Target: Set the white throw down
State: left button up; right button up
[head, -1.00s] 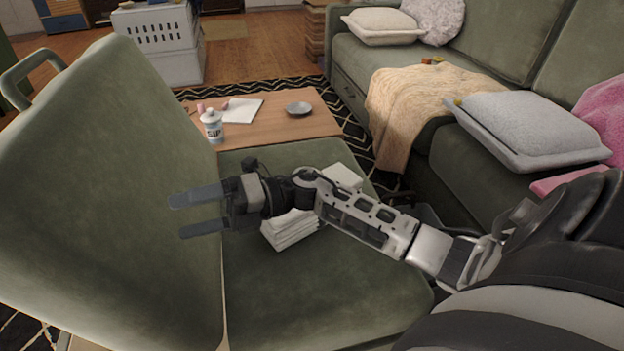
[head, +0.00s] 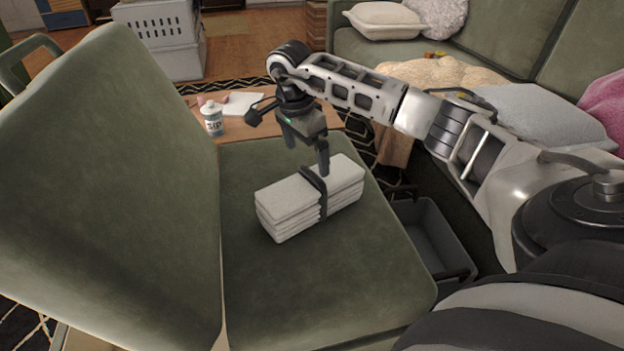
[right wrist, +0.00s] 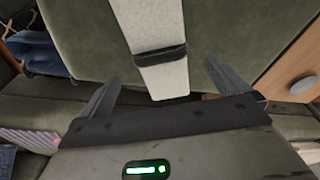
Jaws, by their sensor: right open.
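The white throw (head: 287,199) is folded into a thick stack with a dark band (head: 315,190) around its middle. It lies flat on the green seat cushion (head: 290,285). My right gripper (head: 307,158) points down just above the throw's far side, near the band, with its fingers apart. In the right wrist view, the throw (right wrist: 150,25) and its band (right wrist: 160,54) show beyond the open fingers (right wrist: 161,82), with nothing held between them. I cannot tell from the head view whether a fingertip touches the throw. My left gripper is not in view.
A green backrest (head: 110,180) rises left of the seat. A dark open bin (head: 430,240) stands right of it. Behind is a wooden table (head: 180,112) with a white bottle (head: 213,120). The seat's front part is clear.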

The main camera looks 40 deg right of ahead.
aim_at(309, 174)
jog(key=f, duration=0.1)
jog(key=f+b, duration=0.1)
jog(key=f, duration=0.3)
jog(key=shift+d+f, duration=0.2)
jog(key=shift+d, duration=0.15)
jog(key=shift+f, duration=0.45)
jog(key=shift+s+f+b, duration=0.1)
jog(key=shift+f+b, duration=0.1)
jog(key=shift+b, duration=0.2)
jog(key=f, duration=0.1)
jog(key=f+b, duration=0.1)
jog(key=f, duration=0.1)
jog(key=f+b, duration=0.1)
jog(key=shift+s+d+f, duration=0.1)
jog(key=shift+d+f, duration=0.15)
jog(key=shift+d, duration=0.1)
jog(key=shift+f, duration=0.15)
jog(key=c, duration=1)
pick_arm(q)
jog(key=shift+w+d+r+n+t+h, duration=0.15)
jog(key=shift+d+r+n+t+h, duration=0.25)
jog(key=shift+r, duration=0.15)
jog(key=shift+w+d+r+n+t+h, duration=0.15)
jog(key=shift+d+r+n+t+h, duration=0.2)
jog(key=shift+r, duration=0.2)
pick_arm(e)
jog(key=shift+c, duration=0.7)
jog(key=shift+r, duration=0.25)
